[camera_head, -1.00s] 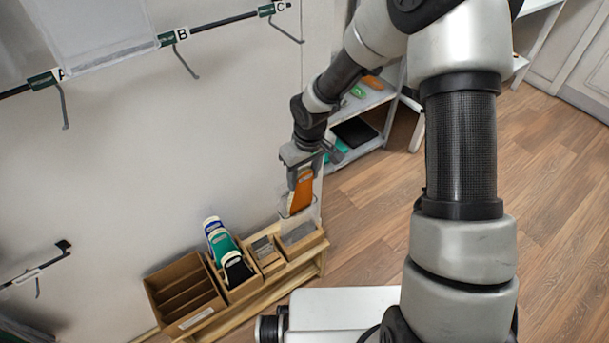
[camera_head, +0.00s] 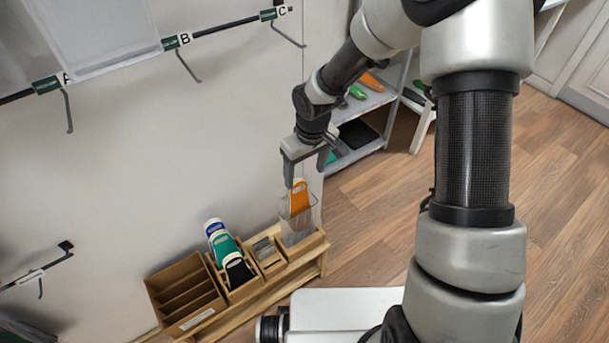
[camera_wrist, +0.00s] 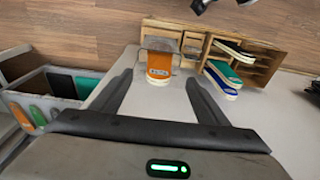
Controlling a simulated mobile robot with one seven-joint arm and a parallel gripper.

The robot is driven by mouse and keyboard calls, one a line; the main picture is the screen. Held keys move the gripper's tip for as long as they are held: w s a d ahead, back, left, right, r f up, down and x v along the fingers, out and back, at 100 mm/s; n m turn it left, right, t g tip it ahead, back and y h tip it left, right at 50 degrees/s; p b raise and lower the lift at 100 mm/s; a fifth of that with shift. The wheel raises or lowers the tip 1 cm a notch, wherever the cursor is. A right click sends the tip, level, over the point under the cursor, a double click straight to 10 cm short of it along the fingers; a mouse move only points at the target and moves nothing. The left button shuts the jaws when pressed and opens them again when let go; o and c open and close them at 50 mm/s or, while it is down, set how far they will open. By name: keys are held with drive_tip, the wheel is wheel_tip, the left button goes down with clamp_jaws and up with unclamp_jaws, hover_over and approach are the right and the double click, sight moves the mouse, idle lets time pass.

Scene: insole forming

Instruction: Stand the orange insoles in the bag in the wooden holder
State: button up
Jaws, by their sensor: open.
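The orange insoles (camera_head: 299,197) stand upright in a clear bag (camera_head: 301,223) at the right end of the wooden holder (camera_head: 312,266). The orange top sticks out above the bag's rim. In the wrist view the orange insoles (camera_wrist: 159,62) show between and beyond the fingertips, with the clear bag (camera_wrist: 160,44) around them. My gripper (camera_head: 307,180) is open and empty just above the insoles. Its two fingers also show spread apart in the wrist view (camera_wrist: 157,78). The bag's lower end is hard to make out.
An empty divided box (camera_head: 184,290) is at the holder's left end. A shelf (camera_head: 372,102) with more insoles stands behind at right. Hooks (camera_head: 188,66) line the wall rail.

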wheel_tip(320, 180, up, 14)
drive_tip(key=s+d+p, duration=0.1)
drive_tip(key=p, duration=0.2)
drive_tip(key=shift+s, duration=0.3)
idle(0.4)
drive_tip(key=s+d+r+m+t+h, duration=0.1)
drive_tip(key=s+d+r+m+t, duration=0.15)
drive_tip(key=s+d+r, duration=0.55)
drive_tip(key=s+d+r+m+t, duration=0.2)
drive_tip(key=s+d+r+m, duration=0.25)
drive_tip(key=s+r, duration=0.7)
wheel_tip(320, 180, up, 13)
drive_tip(key=p, duration=1.3)
drive_tip(key=shift+s+p, duration=0.3)
drive_tip(key=shift+p, duration=0.05)
drive_tip(key=shift+f, duration=0.1)
